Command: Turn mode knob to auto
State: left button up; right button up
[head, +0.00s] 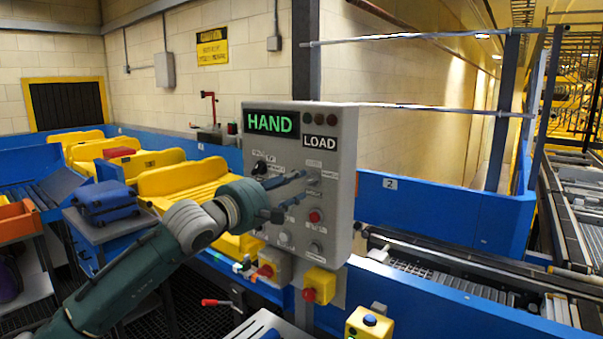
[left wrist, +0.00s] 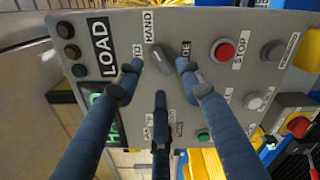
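The grey control panel (head: 335,235) has a lit green HAND display (head: 271,123) beside a LOAD label (head: 320,142). My left gripper (head: 304,185) is in front of the panel, its fingers pointing at a knob (head: 313,179) on its right side. In the left wrist view, this dark grey mode knob (left wrist: 162,59) sits between two fingertips, turned at a slant, near a HAND label (left wrist: 149,26) and a partly covered label ending in "DE". The fingers are spread, with gaps to the knob; contact is not visible. A third finger (left wrist: 160,135) hides part of the panel. My right gripper is out of view.
Below the knob is a red stop button (head: 315,216), also in the left wrist view (left wrist: 223,51). A black knob (head: 260,168) is on the panel's left. Yellow boxes with red buttons (head: 319,284) hang below. A blue suitcase (head: 106,200) lies at left.

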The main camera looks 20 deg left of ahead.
aim_at(310, 181)
pick_arm(q)
jog(key=p+x, duration=0.1)
jog(key=x, duration=0.2)
jog(key=shift+w+d, duration=0.15)
jog(key=shift+w, duration=0.25)
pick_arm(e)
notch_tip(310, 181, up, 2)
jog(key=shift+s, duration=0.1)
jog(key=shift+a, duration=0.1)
